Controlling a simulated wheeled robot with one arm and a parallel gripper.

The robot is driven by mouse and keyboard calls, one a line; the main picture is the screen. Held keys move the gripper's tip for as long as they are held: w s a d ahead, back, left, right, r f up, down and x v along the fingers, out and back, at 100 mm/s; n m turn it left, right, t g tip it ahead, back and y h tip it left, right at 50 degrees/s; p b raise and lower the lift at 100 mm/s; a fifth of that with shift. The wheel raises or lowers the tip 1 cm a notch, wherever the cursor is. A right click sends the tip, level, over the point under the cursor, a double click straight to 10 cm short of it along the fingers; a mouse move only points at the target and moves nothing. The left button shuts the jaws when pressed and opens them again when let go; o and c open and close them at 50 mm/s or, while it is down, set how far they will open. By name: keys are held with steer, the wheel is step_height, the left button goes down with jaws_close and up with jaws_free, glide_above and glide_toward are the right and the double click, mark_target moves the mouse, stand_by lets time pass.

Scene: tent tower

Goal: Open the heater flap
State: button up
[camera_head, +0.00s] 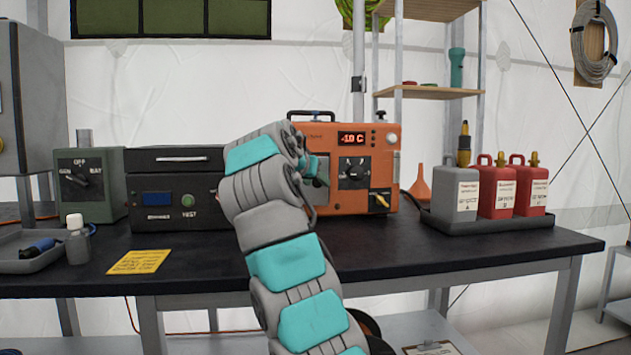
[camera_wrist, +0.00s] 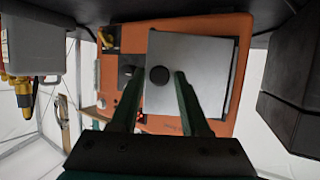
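The orange heater (camera_head: 345,135) stands on the dark bench, with a red display reading about -10 C. Its pale grey flap (camera_wrist: 205,62) with a round black knob (camera_wrist: 159,76) faces the wrist camera. In the head view my arm hides most of the flap, and only a grey part (camera_head: 319,195) shows. My gripper (camera_wrist: 157,74) is open, its two green fingers apart with the knob between their tips in the picture. I cannot tell whether they touch it. A dark strip runs along the flap's right edge in the wrist view; the flap looks shut or nearly so.
A black test box (camera_head: 175,160) and a green switch box (camera_head: 90,180) stand left of the heater. A black tray (camera_head: 470,226) with one grey and two red bottles is to the right, beside an orange funnel (camera_head: 420,185). The bench front is mostly clear.

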steer(key=shift+o, duration=0.8)
steer(key=shift+s, duration=0.1)
steer(key=v, duration=0.7)
steer(key=shift+s+b, duration=0.3)
steer(key=shift+b, duration=0.1)
steer(key=shift+a+r, duration=0.1)
